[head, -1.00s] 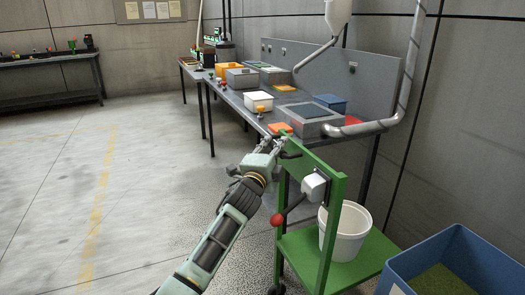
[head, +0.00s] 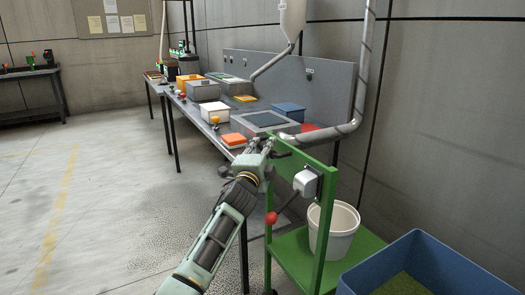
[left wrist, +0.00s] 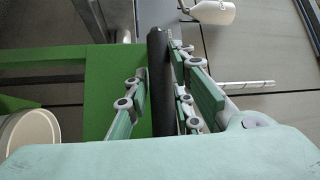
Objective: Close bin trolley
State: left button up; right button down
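The bin trolley (head: 325,222) is a green frame at the right of centre in the head view. A white bucket (head: 334,232) stands on its lower shelf. A grey box (head: 307,182) and a lever with a red knob (head: 271,217) are on its near post. My left gripper (head: 268,148) is at the trolley's upper left corner. In the left wrist view a black handle bar (left wrist: 161,75) lies between the fingers of the left gripper (left wrist: 163,95), which look closed against both its sides. My right gripper is in no view.
A blue bin (head: 412,252) with green turf stands just right of the trolley, overlapping its shelf in the picture. A grey workbench (head: 225,118) with trays and boxes is behind. Open floor (head: 90,220) lies to the left.

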pick_arm(q)
jog(key=o, duration=0.3)
jog(key=shift+a, duration=0.1)
jog(key=shift+s, duration=0.25)
jog(key=v, duration=1.1)
jog(key=shift+s, duration=0.25)
